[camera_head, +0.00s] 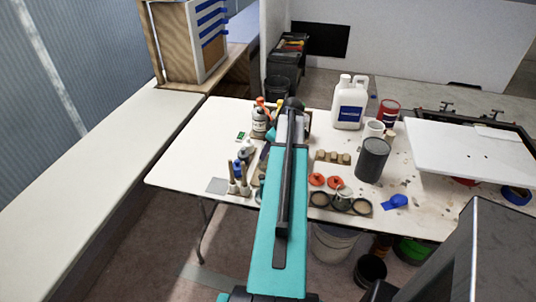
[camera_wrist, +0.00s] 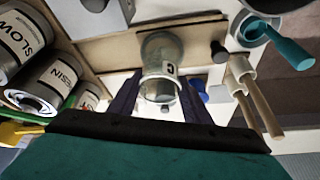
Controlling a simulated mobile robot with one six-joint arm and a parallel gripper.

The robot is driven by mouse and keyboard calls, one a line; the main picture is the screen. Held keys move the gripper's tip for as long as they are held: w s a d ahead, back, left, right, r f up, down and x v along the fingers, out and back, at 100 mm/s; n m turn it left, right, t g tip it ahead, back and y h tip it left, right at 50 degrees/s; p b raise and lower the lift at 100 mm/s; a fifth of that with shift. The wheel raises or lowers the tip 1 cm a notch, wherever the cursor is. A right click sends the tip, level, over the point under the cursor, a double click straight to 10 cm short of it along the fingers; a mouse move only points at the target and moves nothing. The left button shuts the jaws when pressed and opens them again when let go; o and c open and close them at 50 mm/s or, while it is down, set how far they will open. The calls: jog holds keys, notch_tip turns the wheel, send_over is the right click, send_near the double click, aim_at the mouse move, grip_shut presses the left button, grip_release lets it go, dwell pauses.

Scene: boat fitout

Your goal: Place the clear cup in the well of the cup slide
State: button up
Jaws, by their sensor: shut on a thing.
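My gripper (camera_wrist: 158,100) has its two dark fingers on either side of the clear cup (camera_wrist: 158,50), which sits between them in the wrist view. The cup is see-through, and a small white patch with a dark mark shows on or through its wall. A pale wooden board (camera_wrist: 105,54) lies beyond it; I cannot tell if this is the cup slide, or whether the cup touches it. No well can be made out. In the head view my arm covers the cup and most of the spot around it.
In the wrist view, labelled cans (camera_wrist: 48,80) stand close on the left. Wooden-handled brushes (camera_wrist: 255,105) and a container with a teal tool (camera_wrist: 262,27) are on the right. In the head view, a white jug (camera_head: 349,105) and a dark cylinder (camera_head: 372,160) stand right of my arm.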

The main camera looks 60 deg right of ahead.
jog(key=shift+f, duration=1.1)
jog(key=shift+f, duration=0.2)
jog(key=o, duration=1.1)
jog(key=shift+o, duration=0.2)
jog(key=shift+r, duration=0.25)
jog(key=b+v, duration=0.1)
jog(key=v, duration=1.1)
jog(key=shift+b, duration=0.4)
